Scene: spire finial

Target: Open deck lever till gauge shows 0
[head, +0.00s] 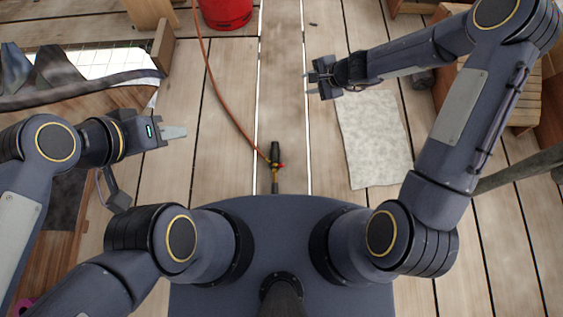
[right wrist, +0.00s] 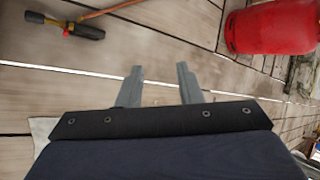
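I cannot make out a deck lever or a gauge in either view. My right gripper (head: 309,83) is above the planks right of the hose in the head view. Its two fingers stand apart with nothing between them in the right wrist view (right wrist: 159,76). My left gripper (head: 183,132) is at the left over the deck, pointing right. Its fingers overlap in the head view, so their gap is hidden; I see nothing held.
A black-handled torch (head: 275,153) with brass and red fittings lies before my base. An orange hose (head: 213,88) runs from it toward a red gas cylinder (head: 226,12). A pale sheet (head: 375,138) lies at right. Wooden structures stand both sides; middle planks are mostly clear.

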